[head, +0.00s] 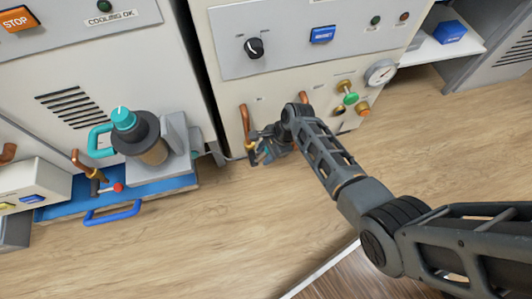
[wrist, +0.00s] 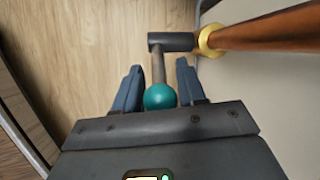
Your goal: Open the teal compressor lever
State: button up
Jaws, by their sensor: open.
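The teal lever shows in the wrist view as a teal ball knob (wrist: 159,97) on a thin grey rod. The rod runs up to a dark valve body (wrist: 171,42) joined to a brass collar (wrist: 210,40). My gripper (wrist: 159,65) is open, with one blue-grey finger on each side of the rod and knob. Gaps show between the fingers and the lever. In the head view my gripper (head: 264,150) is low at the front of the pale cabinet (head: 295,85), beside a copper pipe (head: 246,125). The lever is mostly hidden there.
The copper pipe (wrist: 270,28) fills the upper right of the wrist view. Left of my gripper, a pump with a teal cap (head: 122,118) stands on a blue base (head: 60,208). A gauge (head: 380,73) and green knob (head: 350,98) sit farther right. Wood floor in front is clear.

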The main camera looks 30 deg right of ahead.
grip_shut()
dwell(0.3)
jog(key=shift+r, duration=0.1)
jog(key=shift+w+a+r+h+p, duration=0.1)
jog(key=shift+a+r+h+p, duration=0.3)
jog(key=shift+p, duration=0.75)
jog(key=shift+w+a+r+g+h+p, duration=0.1)
jog(key=shift+a+r+g+h+p, duration=0.1)
jog(key=shift+g+h+p, duration=0.4)
jog(key=shift+w+a+g+h+p, duration=0.15)
jog(key=shift+a+g+h+p, duration=0.2)
jog(key=shift+h, duration=0.55)
jog(key=shift+w+a+g+h+p, duration=0.15)
jog(key=shift+a+h, duration=0.3)
jog(key=shift+h, duration=0.45)
